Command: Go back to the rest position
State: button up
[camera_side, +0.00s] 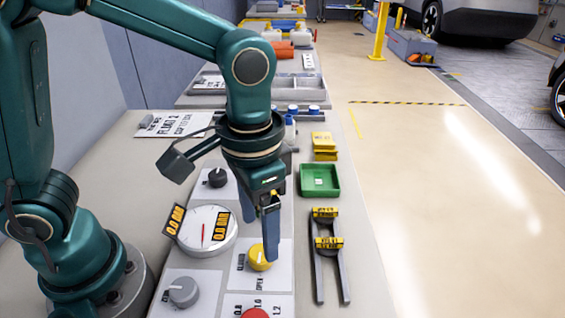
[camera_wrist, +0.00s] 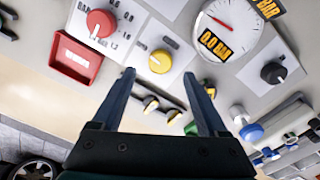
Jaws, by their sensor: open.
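My gripper (camera_side: 270,225) points down over the panel on the bench, with its fingertips close to the yellow knob (camera_side: 260,257) in the side view. In the wrist view my gripper (camera_wrist: 162,75) has its two fingers spread, with nothing between them. The yellow knob (camera_wrist: 161,61) lies beyond the fingertips there, and the fingers are not around it. Whether a fingertip touches the knob is unclear in the side view.
A round gauge (camera_side: 207,231) reading 0.0 BAR, a grey knob (camera_side: 184,291), a black knob (camera_side: 217,177) and a red knob (camera_wrist: 101,23) surround the yellow one. A green tray (camera_side: 319,180) and a dark rack (camera_side: 330,260) with yellow tags stand to the right.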

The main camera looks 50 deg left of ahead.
jog(key=shift+w+a, duration=0.1)
jog(key=s+a+r+n+t, duration=0.1)
jog(key=s+a+r+t, duration=0.1)
jog(key=a, duration=0.3)
jog(key=s+a+r+n+t, duration=0.2)
jog(key=s+a+r+t, duration=0.1)
jog(key=a, duration=0.2)
jog(key=shift+r+t, duration=0.15)
jog(key=shift+t, duration=0.15)
dwell(1.4)
